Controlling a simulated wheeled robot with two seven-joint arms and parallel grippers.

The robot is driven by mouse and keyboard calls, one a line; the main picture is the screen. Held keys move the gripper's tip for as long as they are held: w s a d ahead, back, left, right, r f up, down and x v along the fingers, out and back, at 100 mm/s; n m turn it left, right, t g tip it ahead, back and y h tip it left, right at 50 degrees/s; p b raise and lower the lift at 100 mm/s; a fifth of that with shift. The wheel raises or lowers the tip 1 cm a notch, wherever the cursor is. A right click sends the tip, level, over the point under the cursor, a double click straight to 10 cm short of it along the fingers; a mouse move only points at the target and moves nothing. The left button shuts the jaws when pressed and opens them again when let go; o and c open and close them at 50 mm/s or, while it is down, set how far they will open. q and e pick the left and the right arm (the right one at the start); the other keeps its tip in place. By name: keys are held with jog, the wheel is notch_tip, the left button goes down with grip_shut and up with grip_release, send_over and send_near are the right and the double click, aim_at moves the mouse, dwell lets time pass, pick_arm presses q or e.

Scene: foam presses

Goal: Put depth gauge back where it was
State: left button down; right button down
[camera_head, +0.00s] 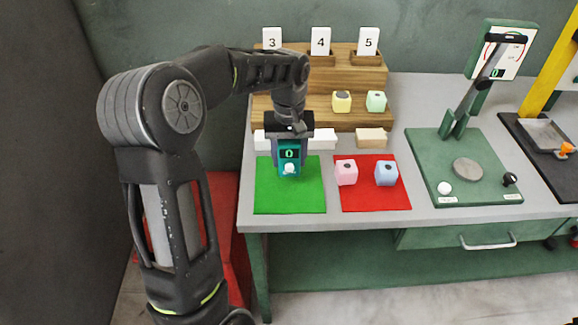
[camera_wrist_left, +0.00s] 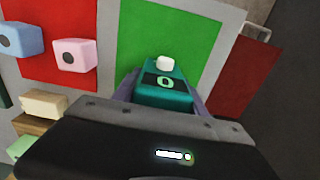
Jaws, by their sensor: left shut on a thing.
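The depth gauge (camera_head: 290,157) is a teal block with a dark display reading 0 and a white knob at its front. My left gripper (camera_head: 289,148) is shut on it, with the fingers on its two sides. It is over the back part of the green mat (camera_head: 290,198); whether it touches the mat I cannot tell. In the left wrist view the gauge (camera_wrist_left: 165,85) sits between the fingers, with the green mat (camera_wrist_left: 195,35) behind it. My right gripper is in neither view.
A red mat (camera_head: 375,203) with a pink block (camera_head: 346,172) and a blue block (camera_head: 386,173) lies to the right. Behind is a wooden stepped stand (camera_head: 330,80) with yellow (camera_head: 341,101) and pale green (camera_head: 376,101) blocks. A green press (camera_head: 465,150) stands further right.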

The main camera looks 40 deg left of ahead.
pick_arm(q)
jog(key=shift+f, duration=1.8)
jog(key=shift+f, duration=0.15)
jog(key=c, duration=0.6)
grip_release()
notch_tip(320, 180, up, 12)
jog(key=shift+r, duration=0.15)
